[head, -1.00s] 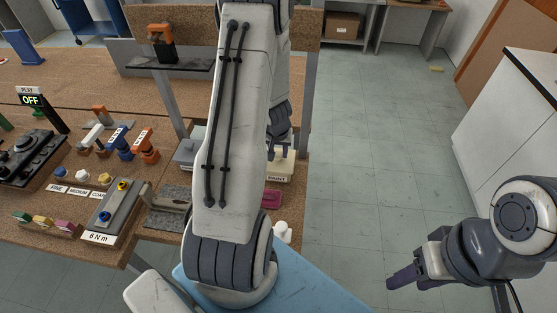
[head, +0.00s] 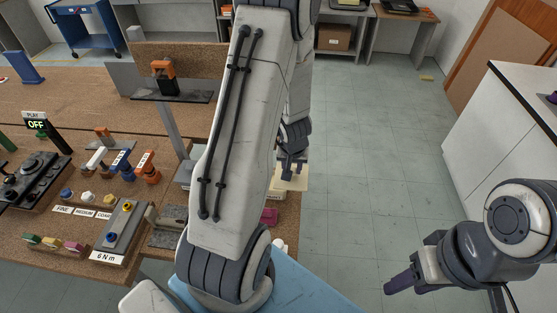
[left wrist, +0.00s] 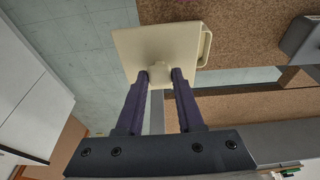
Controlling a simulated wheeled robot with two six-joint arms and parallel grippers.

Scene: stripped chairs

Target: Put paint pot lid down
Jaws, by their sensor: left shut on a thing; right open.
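The cream square paint pot lid (left wrist: 145,45) fills the upper middle of the left wrist view, with its knob between my left fingers. My left gripper (left wrist: 160,78) is shut on that knob. In the head view the lid (head: 297,181) shows below my left gripper (head: 291,174), near the bench's right edge. The labelled paint pot (head: 275,195) is partly hidden behind my left arm and the lid; I cannot tell whether lid and pot touch. My right gripper (head: 398,286) is open and empty over the floor at the right.
The cork bench (head: 120,185) holds a torque board (head: 118,228), colored knobs, clamps and a dark control box (head: 35,180). A magenta block (head: 269,216) lies near the pot. The floor (head: 360,150) right of the bench is clear. A white cabinet (head: 500,140) stands far right.

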